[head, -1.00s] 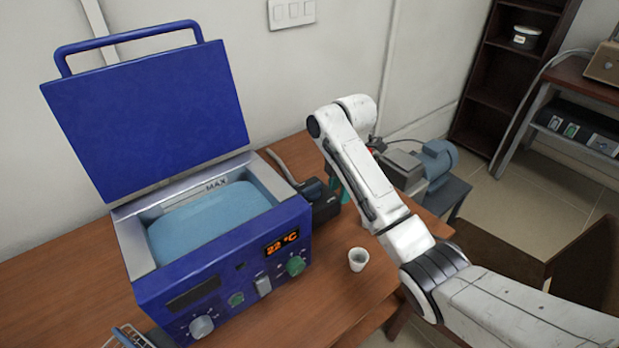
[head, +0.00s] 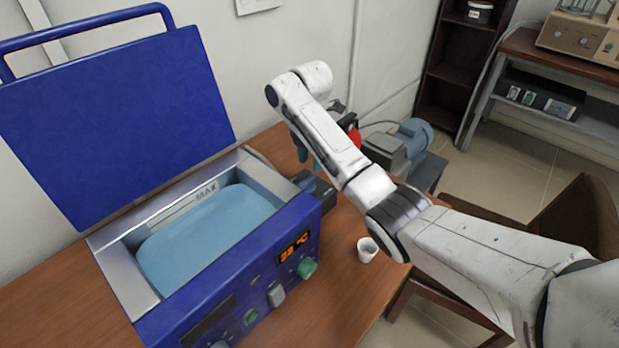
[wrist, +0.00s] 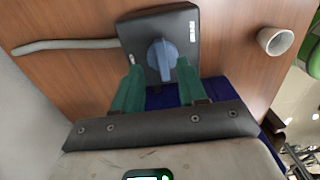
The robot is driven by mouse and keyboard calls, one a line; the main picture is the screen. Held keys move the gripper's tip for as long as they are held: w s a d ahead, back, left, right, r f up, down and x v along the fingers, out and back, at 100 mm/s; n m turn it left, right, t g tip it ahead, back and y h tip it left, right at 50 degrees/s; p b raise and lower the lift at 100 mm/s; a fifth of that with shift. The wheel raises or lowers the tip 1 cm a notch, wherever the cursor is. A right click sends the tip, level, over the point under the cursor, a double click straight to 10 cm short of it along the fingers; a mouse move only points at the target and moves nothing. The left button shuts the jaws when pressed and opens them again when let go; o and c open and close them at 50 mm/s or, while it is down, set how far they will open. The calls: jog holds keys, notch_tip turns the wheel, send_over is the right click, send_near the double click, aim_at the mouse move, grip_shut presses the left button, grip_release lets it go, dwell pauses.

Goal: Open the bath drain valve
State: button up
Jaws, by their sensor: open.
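The blue water bath (head: 300,228) stands on the wooden table with its lid (head: 110,125) raised and light-blue water inside. At its right side is a black valve box (head: 322,192), which also shows in the wrist view (wrist: 186,28). A blue drain valve knob (wrist: 162,58) sits on the box, and a grey hose (wrist: 65,45) runs out to the left. My gripper (wrist: 160,76) is open, with its green fingertips apart on either side of the knob's lower part in that view. Contact cannot be told. In the head view my arm partly hides the gripper (head: 306,156).
A small white cup (head: 367,250) stands on the table right of the bath, near my arm. A blue-grey pump (head: 410,138) sits behind my arm. A brown chair (head: 575,215) and a shelf unit (head: 455,75) are at the right.

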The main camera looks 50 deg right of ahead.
aim_at(311, 177)
notch_tip(311, 177, down, 6)
jog(key=shift+s+d+r, duration=0.1)
dwell(0.4)
grip_shut()
